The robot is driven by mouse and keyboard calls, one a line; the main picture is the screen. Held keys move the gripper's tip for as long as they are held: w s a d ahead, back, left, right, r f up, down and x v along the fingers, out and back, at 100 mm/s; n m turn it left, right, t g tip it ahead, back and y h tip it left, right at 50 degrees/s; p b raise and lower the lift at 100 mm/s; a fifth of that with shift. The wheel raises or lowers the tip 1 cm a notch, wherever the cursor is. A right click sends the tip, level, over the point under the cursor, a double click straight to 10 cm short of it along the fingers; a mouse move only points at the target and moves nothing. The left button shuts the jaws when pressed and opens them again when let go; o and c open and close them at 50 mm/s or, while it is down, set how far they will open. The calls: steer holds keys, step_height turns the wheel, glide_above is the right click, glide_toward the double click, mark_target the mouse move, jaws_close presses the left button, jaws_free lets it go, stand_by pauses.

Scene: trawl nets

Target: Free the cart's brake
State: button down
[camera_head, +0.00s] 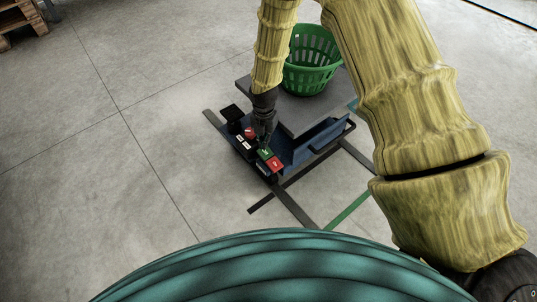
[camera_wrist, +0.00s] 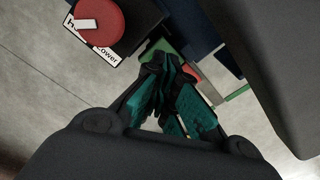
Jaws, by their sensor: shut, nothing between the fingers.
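The cart (camera_head: 285,117) stands on the floor, with a dark blue front panel carrying several controls. A green piece (camera_head: 265,153) and a red piece (camera_head: 275,163), both with white marks too small to read, sit side by side on that panel. My gripper (camera_head: 263,143) is shut and empty, pointing down over the panel right by the green piece; I cannot tell whether it touches. In the wrist view my fingertips (camera_wrist: 168,66) are together, partly hiding green (camera_wrist: 158,48) and red (camera_wrist: 191,72) pieces. Which control is the brake is not clear.
A red round knob (camera_wrist: 97,22) with a white bar and a label ending "lower" (camera_wrist: 104,52) is close to the left of my gripper. A green basket (camera_head: 313,60) stands on the cart. Dark and green tape strips (camera_head: 347,209) mark the floor. Open floor lies left.

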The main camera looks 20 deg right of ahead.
step_height(320, 180, up, 4)
steer(key=p, duration=0.3)
steer(key=shift+p, duration=0.4)
steer(key=shift+a, duration=0.1)
stand_by(0.3)
